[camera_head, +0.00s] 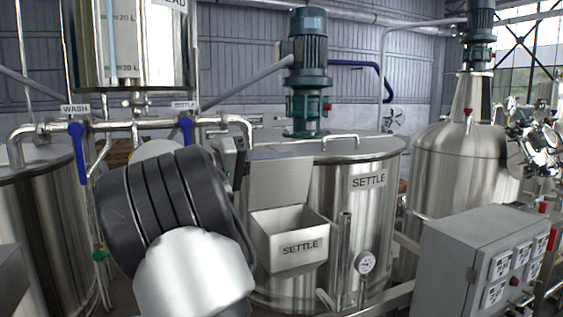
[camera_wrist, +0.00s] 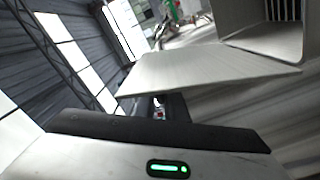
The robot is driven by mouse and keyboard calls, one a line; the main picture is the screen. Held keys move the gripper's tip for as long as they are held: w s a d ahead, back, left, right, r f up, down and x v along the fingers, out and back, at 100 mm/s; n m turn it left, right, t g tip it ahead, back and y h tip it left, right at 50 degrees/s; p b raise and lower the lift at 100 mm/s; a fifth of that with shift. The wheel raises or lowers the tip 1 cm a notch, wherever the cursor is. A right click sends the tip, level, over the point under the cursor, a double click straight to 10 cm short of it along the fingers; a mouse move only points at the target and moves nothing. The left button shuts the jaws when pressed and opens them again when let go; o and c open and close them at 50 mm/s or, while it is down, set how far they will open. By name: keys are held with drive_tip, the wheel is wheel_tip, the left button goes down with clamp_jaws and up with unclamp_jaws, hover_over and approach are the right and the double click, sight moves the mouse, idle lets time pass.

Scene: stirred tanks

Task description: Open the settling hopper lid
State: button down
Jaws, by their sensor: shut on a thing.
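The settling hopper (camera_head: 290,247) is a steel box marked SETTLE on the front of the settling tank. Its flat steel lid (camera_head: 279,183) stands raised at the back of the hopper, and the mouth below it is open. In the wrist view the lid (camera_wrist: 205,70) is a tilted plate, and the open hopper (camera_wrist: 310,35) shows at the top right. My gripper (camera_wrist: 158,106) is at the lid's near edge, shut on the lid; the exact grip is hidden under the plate. In the head view my arm covers most of the gripper.
The settling tank (camera_head: 370,215) with its green motor (camera_head: 307,70) stands behind the hopper. A pipe with blue-handled valves (camera_head: 77,150) runs at the left. A grey control box (camera_head: 455,265) stands at the lower right. A gauge (camera_head: 365,263) is right of the hopper.

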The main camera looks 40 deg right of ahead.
drive_tip(key=shift+w+f, duration=0.15)
drive_tip(key=shift+f, duration=0.05)
drive_tip(key=c, duration=1.9)
unclamp_jaws()
drive_tip(key=shift+w, duration=0.15)
drive_tip(key=shift+a, duration=0.1)
drive_tip(key=b+v, duration=0.1)
drive_tip(key=v, duration=1.6)
drive_tip(key=shift+a, duration=0.15)
drive_tip(key=shift+s, duration=0.25)
